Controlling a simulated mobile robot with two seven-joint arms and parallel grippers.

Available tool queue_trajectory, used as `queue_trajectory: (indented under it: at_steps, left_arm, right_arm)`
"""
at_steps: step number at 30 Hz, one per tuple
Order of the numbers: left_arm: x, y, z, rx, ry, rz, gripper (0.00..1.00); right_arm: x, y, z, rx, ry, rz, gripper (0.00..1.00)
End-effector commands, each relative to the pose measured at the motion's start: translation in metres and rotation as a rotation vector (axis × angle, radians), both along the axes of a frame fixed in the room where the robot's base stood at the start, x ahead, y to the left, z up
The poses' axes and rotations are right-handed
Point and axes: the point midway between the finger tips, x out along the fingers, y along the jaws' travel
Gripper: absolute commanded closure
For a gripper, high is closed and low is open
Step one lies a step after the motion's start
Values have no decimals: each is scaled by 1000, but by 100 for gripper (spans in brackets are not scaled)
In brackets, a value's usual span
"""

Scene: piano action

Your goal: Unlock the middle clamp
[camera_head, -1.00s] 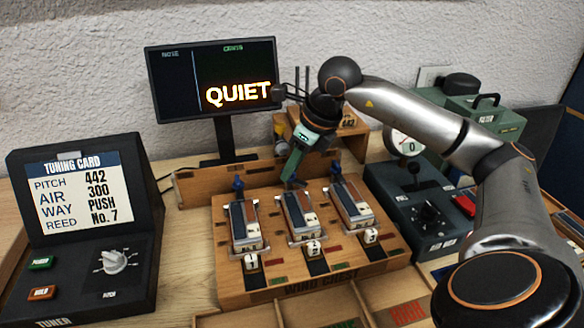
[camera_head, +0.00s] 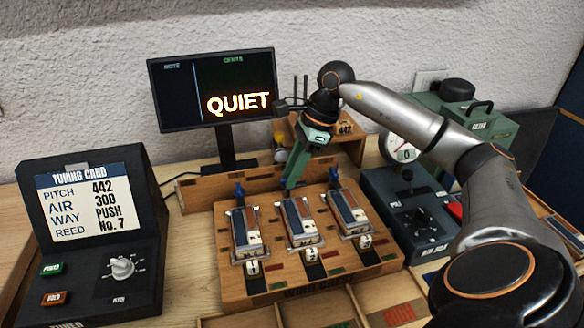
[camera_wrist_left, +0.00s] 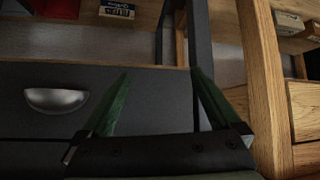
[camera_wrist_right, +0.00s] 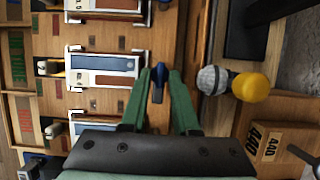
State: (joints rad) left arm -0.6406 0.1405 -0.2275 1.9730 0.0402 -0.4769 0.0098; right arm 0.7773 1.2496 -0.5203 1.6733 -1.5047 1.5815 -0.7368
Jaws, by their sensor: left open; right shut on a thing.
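The wooden chest (camera_head: 232,287) holds three reed blocks in a row, numbered 1, 2 and 3, with clamps behind them. The middle block (camera_head: 299,222) is number 2. My right gripper (camera_head: 289,186) reaches down just behind it and hides the middle clamp's lever in the head view. In the right wrist view, the blue middle clamp lever (camera_wrist_right: 158,80) sits between the green fingertips, which are shut on it. The left clamp lever (camera_head: 239,190) and right clamp lever (camera_head: 333,178) are blue and free. My left gripper (camera_wrist_left: 160,75) is open and empty, away from the chest.
The monitor (camera_head: 165,105) reads QUIET. The tuner (camera_head: 95,275) with its card stands at the left, the air box (camera_head: 395,196) at the right. A round grey-and-yellow object (camera_wrist_right: 252,87) lies near my right fingers. Below my left gripper is a dark drawer (camera_wrist_left: 150,105).

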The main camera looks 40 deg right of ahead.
Motion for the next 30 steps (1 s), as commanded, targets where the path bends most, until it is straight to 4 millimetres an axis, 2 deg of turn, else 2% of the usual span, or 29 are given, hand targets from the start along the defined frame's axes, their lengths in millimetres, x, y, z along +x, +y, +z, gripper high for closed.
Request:
queue_trajectory:
  at_steps: [17, 18, 25, 30]
  left_arm:
    - [-4, 3, -3, 3, 12, 8, 3]
    - [-5, 2, -3, 2, 12, 7, 3]
    - [-5, 1, -2, 0, 12, 5, 3]
    - [-4, 0, -1, -2, 9, 4, 3]
  right_arm:
    - [0, 0, -1, 0, 1, 37, 100]
    - [0, 0, -1, 0, 1, 37, 70]
    - [0, 0, -1, -1, 1, 36, 44]
    - [0, 0, -1, -1, 1, 35, 43]
